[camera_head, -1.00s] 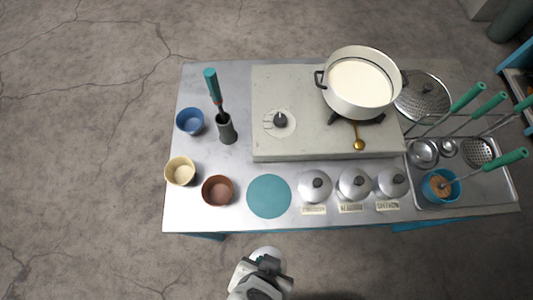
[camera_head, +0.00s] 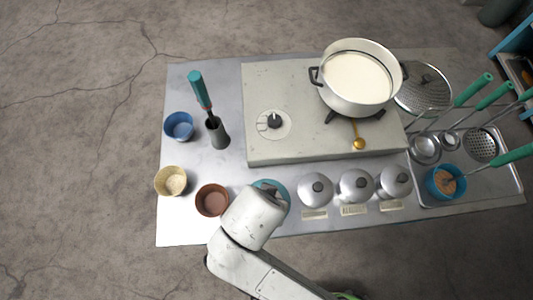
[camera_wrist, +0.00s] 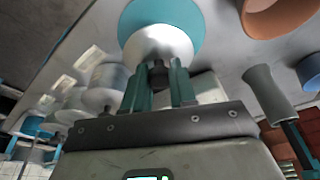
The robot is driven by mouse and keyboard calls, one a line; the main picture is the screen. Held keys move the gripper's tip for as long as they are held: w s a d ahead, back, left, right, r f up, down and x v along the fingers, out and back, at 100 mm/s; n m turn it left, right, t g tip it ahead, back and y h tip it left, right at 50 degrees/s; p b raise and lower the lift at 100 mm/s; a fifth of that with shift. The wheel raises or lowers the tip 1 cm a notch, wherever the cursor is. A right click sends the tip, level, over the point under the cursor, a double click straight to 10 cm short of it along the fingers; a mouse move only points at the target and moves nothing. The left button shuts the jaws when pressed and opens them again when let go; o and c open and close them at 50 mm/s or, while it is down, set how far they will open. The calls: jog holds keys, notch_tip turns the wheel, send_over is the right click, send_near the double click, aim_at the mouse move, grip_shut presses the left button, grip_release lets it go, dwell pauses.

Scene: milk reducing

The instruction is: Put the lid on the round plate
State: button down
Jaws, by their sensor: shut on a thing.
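The round plate is a flat teal disc (camera_wrist: 172,12) on the metal table. In the head view my arm covers most of it, and a teal edge (camera_head: 283,187) shows. In the wrist view my gripper (camera_wrist: 160,82) has its teal fingers shut on the dark knob of a silvery domed lid (camera_wrist: 158,44). The lid lies in front of the disc's near part, with teal showing beyond it. I cannot tell whether lid and disc touch. In the head view my gripper (camera_head: 268,190) is over the disc; the held lid is hidden there.
Several lidded pots, such as the left one (camera_head: 316,188), stand close right of the disc. A brown bowl (camera_head: 212,200) stands close left. The stove (camera_head: 300,140) with a milk pot (camera_head: 357,90) is behind. A grey holder (camera_head: 218,135) stands back left.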

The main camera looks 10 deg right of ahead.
jog(key=shift+w+f, duration=0.45)
jog(key=shift+f, duration=0.1)
jog(key=shift+a+p+x, duration=0.2)
jog(key=shift+p+x, duration=0.15)
jog(key=shift+x, duration=1.5)
jog(key=shift+s+d+f, duration=0.1)
jog(key=shift+s+f, duration=0.05)
jog(key=c, duration=0.9)
grip_release()
jog(key=p+v, duration=0.1)
jog(key=v, duration=1.1)
jog(key=shift+s, duration=0.1)
